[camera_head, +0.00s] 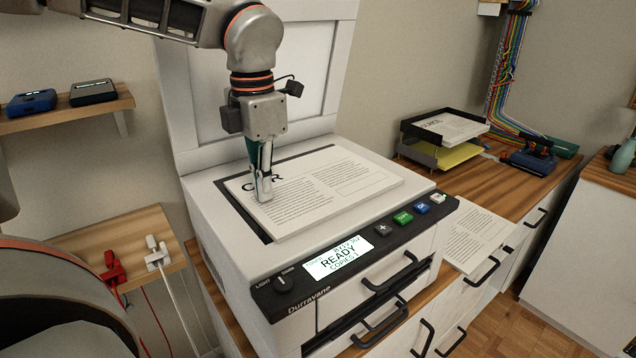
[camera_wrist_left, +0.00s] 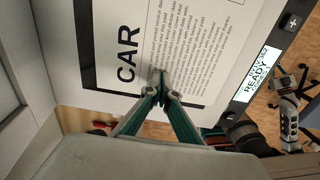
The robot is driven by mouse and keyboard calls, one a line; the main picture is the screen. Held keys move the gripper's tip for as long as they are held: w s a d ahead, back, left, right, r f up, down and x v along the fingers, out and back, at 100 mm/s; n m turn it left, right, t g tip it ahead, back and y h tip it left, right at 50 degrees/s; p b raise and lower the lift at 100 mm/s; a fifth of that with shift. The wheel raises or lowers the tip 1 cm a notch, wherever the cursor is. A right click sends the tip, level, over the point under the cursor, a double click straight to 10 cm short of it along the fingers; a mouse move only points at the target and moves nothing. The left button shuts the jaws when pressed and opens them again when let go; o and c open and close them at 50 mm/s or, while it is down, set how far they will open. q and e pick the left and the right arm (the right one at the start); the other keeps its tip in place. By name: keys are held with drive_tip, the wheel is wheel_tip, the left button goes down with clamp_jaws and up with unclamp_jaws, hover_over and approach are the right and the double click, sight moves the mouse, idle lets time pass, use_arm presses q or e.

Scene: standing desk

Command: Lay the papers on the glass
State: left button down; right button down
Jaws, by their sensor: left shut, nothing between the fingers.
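A thick stack of printed papers (camera_head: 325,192) lies on the copier's glass, face up, with a large heading partly hidden by my gripper. It also shows in the left wrist view (camera_wrist_left: 195,40), where the heading reads "CAR". The dark border of the glass (camera_head: 247,215) shows along the left side of the stack. The copier (camera_head: 240,280) has its lid (camera_head: 310,75) raised. My left gripper (camera_head: 265,196) is shut and empty, pointing down at the stack's left part near the heading. I cannot tell whether the fingertips touch the paper. My right gripper is not in view.
The copier's front panel has a lit display (camera_head: 338,257) reading "READY" and several buttons. A sheet (camera_head: 472,238) sticks out at the copier's right. A paper tray (camera_head: 440,145) stands on the wooden counter behind. A shelf with two devices (camera_head: 93,92) is at left.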

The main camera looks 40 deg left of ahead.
use_arm(q)
drive_tip(key=shift+a+f, duration=0.15)
drive_tip(key=shift+a, duration=0.2)
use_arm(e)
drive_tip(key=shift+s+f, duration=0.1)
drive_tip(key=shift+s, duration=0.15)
use_arm(q)
drive_tip(key=shift+a, duration=0.35)
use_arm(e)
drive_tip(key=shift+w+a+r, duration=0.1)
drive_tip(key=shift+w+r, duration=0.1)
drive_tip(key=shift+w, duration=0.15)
use_arm(q)
drive_tip(key=shift+a+f, duration=0.1)
drive_tip(key=shift+a, duration=0.05)
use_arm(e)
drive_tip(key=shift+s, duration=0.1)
